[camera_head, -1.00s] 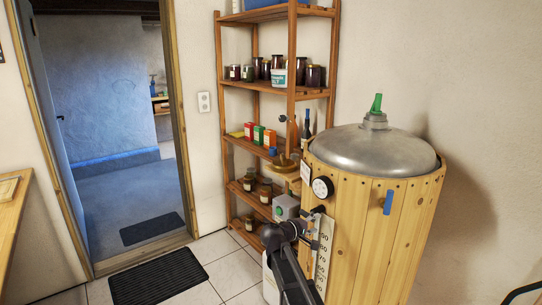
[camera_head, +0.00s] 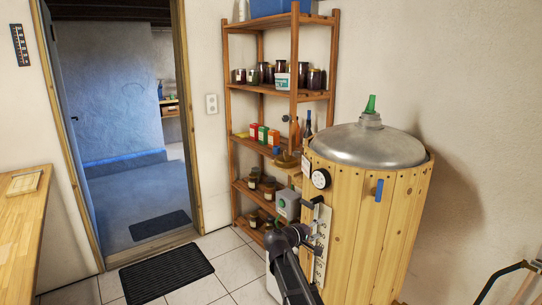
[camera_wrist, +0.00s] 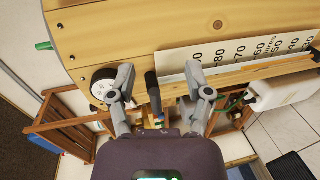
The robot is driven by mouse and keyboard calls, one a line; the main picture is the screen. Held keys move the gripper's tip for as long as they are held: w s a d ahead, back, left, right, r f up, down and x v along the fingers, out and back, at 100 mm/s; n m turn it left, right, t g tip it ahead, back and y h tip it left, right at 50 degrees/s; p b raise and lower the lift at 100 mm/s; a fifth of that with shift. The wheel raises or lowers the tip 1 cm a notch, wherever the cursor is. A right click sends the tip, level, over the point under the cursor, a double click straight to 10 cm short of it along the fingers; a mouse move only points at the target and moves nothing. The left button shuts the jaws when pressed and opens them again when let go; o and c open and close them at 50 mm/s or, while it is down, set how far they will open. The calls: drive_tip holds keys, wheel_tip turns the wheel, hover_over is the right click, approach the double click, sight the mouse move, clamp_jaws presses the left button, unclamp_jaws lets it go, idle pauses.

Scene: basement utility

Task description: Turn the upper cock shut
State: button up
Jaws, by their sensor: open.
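The wood-clad vat (camera_head: 345,230) stands at the right, with a domed metal lid (camera_head: 370,147). A litre scale (camera_head: 321,240) runs down its side below a round dial (camera_head: 321,179); both also show in the wrist view, the scale (camera_wrist: 222,52) and the dial (camera_wrist: 103,84). A dark, stubby handle (camera_wrist: 152,88), apparently the upper cock, lies between the dial and the scale's top end. My gripper (camera_wrist: 158,73) is open, with one finger on each side of this handle and gaps visible. In the head view my gripper (camera_head: 314,223) is beside the scale's upper part. Its contact with the vat is unclear.
A wooden shelf (camera_head: 294,90) with jars and boxes stands behind the vat. A blue tab (camera_head: 379,190) is on the vat's front, and a green stopper (camera_head: 370,104) tops the lid. A white canister (camera_wrist: 290,84) is near the vat's foot.

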drive_tip(key=s+d+f+m+g+y+p, duration=0.2)
drive_tip(key=s+d+f+g+y+p, duration=0.1)
drive_tip(key=s, duration=0.4)
drive_tip(key=s+d+f+m+g+y+p, duration=0.2)
drive_tip(key=s+g, duration=0.1)
drive_tip(key=s, duration=0.4)
drive_tip(key=s+a+m+g+y+p, duration=0.3)
drive_tip(key=s+y, duration=0.4)
drive_tip(key=s, duration=0.6)
drive_tip(key=shift+s+a+f+g+y+p, duration=0.25)
drive_tip(key=shift+s+a+g+y+p, duration=0.05)
drive_tip(key=shift+a+p, duration=0.4)
